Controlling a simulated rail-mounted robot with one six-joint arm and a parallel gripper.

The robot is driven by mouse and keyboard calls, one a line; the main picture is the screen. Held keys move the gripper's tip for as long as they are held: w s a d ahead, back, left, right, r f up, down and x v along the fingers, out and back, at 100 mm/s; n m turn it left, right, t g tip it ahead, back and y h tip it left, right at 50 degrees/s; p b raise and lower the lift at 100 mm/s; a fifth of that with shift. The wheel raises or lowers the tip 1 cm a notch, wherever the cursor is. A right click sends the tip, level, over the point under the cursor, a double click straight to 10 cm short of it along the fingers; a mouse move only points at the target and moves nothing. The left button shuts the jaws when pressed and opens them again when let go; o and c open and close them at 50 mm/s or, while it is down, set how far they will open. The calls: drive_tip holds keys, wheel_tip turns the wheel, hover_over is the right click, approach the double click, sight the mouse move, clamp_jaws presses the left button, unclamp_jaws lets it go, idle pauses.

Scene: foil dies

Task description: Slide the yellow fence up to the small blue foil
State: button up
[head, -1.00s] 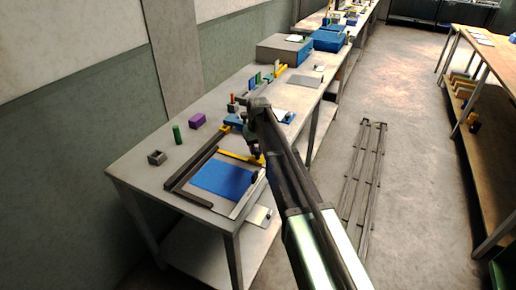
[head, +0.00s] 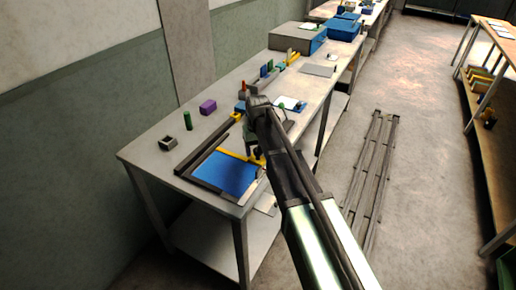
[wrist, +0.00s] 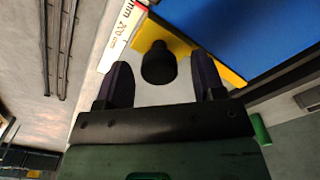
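The blue foil (head: 226,175) lies flat inside a dark L-shaped frame near the front of the bench; part of it shows in the wrist view (wrist: 235,30). The yellow fence (head: 232,153) runs along the foil's far edge, with little or no gap visible between them. In the wrist view the fence (wrist: 205,57) carries a black round knob (wrist: 158,66). My gripper (wrist: 163,80) is open, with one finger on each side of the knob and a gap on both sides. In the head view my arm hides the fence's right end.
A dark rail (head: 205,165) bounds the foil's left side, and a pale ruler strip (head: 250,190) lies on its right. Blue and grey boxes stand farther back.

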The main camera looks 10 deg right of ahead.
wheel_tip(320, 180, up, 11)
drive_tip(key=p, duration=1.1)
drive_tip(key=shift+f, duration=0.1)
drive_tip(key=s+d, duration=0.2)
drive_tip(key=s, duration=1)
drive_tip(key=s+d+m, duration=0.1)
drive_tip(key=s+d, duration=0.2)
drive_tip(key=s, duration=0.9)
drive_tip(key=shift+c, duration=0.4)
